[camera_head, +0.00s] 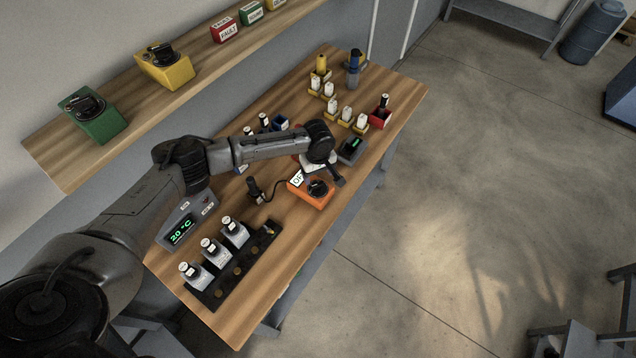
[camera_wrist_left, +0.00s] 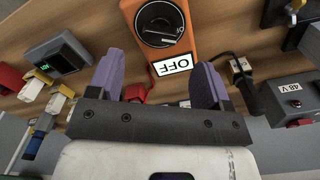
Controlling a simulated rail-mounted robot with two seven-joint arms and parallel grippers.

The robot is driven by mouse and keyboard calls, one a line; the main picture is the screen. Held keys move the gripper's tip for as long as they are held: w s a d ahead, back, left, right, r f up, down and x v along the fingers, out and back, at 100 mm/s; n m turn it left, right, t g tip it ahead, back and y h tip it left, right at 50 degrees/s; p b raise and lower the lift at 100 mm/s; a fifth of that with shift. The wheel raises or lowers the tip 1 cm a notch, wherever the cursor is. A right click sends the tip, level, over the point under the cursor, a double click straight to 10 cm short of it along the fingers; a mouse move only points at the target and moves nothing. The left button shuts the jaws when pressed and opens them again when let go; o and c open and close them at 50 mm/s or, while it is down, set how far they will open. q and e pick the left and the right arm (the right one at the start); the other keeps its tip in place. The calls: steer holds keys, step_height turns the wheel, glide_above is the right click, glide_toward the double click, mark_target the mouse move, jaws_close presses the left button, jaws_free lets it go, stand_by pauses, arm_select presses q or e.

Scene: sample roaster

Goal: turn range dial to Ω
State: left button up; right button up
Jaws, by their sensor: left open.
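The orange meter (camera_head: 309,195) lies on the wooden bench with a black round range dial (camera_head: 318,187) on its face. I see no contact with the dial. My right gripper is not in view.
A black probe (camera_head: 254,190) on a cable lies left of the meter. A dark box with a green display (camera_head: 352,150) stands behind it. A rack (camera_head: 238,268) with white-labelled bottles is nearer. A shelf (camera_head: 50,152) holds green and yellow boxes. Bench space right of the rack is clear.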

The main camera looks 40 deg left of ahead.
mark_target(318, 184)
arm_select(q)
steer(key=shift+f, duration=3.2)
steer(key=shift+c, duration=0.2)
steer(key=c, duration=0.9)
